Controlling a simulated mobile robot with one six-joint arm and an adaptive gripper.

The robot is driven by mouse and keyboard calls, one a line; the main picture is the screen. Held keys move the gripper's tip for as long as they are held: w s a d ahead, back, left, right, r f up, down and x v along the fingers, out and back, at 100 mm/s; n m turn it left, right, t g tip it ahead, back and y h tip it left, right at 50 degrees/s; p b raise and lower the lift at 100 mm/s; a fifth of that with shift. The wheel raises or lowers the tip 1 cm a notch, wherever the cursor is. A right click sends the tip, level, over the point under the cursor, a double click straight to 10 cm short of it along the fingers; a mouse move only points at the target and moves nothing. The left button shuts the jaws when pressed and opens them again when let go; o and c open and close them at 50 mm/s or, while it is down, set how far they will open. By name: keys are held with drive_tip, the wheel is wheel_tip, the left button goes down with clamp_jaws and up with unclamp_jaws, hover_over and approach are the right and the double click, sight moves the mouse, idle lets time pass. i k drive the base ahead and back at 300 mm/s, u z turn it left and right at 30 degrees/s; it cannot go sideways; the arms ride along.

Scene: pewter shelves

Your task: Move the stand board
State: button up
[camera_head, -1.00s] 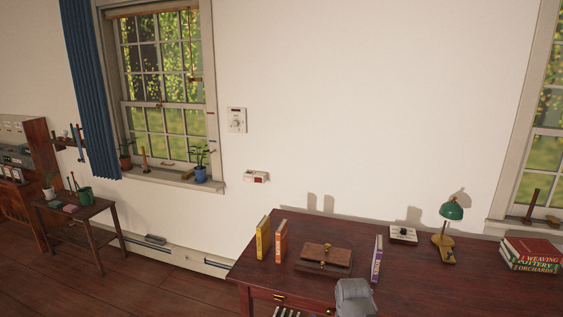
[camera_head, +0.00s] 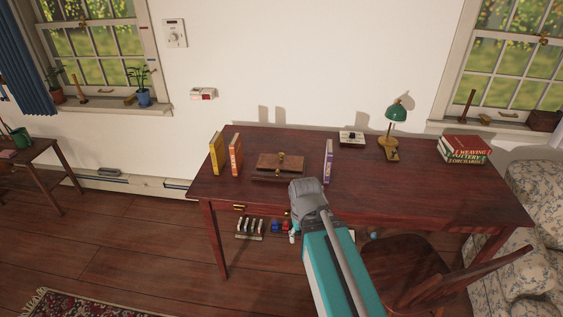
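A brown wooden board (camera_head: 280,161) with a small brass-coloured knob lies on the dark red desk (camera_head: 400,205), near its middle. A narrow ledge runs along its front. It looks like the stand board, but I cannot be sure. A yellow book (camera_head: 216,154) and an orange book (camera_head: 236,155) stand upright to its left. A purple book (camera_head: 328,161) stands upright to its right. My arm rises from the bottom of the view, and its grey joint overlaps the desk's front part. My gripper's fingers do not show, so I see nothing held.
A green lamp (camera_head: 396,112) and a small pale box (camera_head: 351,139) stand at the desk's back. Stacked books (camera_head: 464,150) lie at right. A wooden chair (camera_head: 425,275) stands before the desk, beside a floral sofa (camera_head: 540,200). Several small items lie under the desk.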

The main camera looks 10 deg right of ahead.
sight(280, 161)
drive_tip(key=z, duration=0.35)
drive_tip(key=i, duration=0.95)
drive_tip(key=u, duration=0.35)
